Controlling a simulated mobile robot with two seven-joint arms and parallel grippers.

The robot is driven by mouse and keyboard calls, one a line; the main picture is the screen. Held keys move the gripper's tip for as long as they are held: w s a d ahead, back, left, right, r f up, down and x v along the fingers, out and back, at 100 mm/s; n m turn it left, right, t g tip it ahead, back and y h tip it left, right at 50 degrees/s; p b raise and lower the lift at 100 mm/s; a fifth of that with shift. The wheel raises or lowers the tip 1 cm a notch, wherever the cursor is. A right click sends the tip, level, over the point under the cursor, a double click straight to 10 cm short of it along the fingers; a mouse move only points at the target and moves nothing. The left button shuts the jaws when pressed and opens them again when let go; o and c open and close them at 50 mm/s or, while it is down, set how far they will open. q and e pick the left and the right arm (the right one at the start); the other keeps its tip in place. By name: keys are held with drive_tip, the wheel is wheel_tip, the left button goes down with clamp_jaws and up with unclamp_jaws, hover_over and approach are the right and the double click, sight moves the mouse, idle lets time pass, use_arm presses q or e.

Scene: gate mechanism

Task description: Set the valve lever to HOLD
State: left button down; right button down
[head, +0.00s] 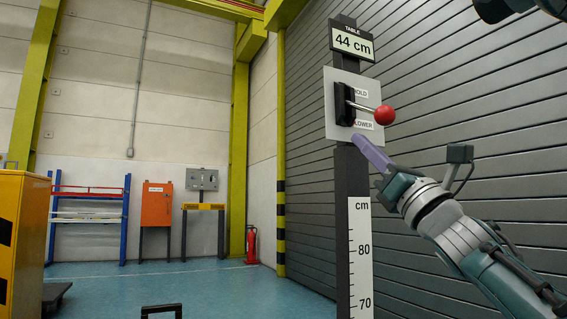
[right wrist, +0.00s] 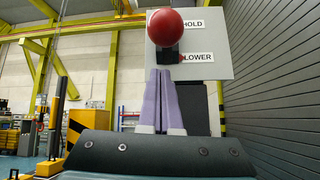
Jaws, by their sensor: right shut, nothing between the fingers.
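The valve lever is a thin metal rod with a red ball knob (head: 384,115) on a black block (head: 343,104), mounted on a pale plate (head: 330,126). The plate has a HOLD label above and a LOWER label below. In the head view the rod sticks out to the right, sloping slightly down, with its knob between the two labels' heights. My right gripper (head: 358,138) is shut and empty, its purple fingers below the lever. In the right wrist view the fingertips (right wrist: 160,72) sit just under the red knob (right wrist: 165,28), which hides part of the block. Contact cannot be told.
A display (head: 353,43) above the plate reads TABLE 44 cm. A cm scale (head: 360,255) runs down the dark post below. A grey slatted wall (head: 440,80) stands behind on the right. The blue floor (head: 220,290) to the left is mostly open.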

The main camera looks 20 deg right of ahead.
drive_tip(key=shift+s+d+r, duration=0.15)
drive_tip(key=shift+s+r, duration=0.2)
drive_tip(key=shift+s, duration=0.35)
drive_tip(key=shift+s+d+r, duration=0.15)
drive_tip(key=shift+s+r, duration=0.15)
drive_tip(key=shift+s, duration=0.35)
drive_tip(key=shift+p, duration=0.3)
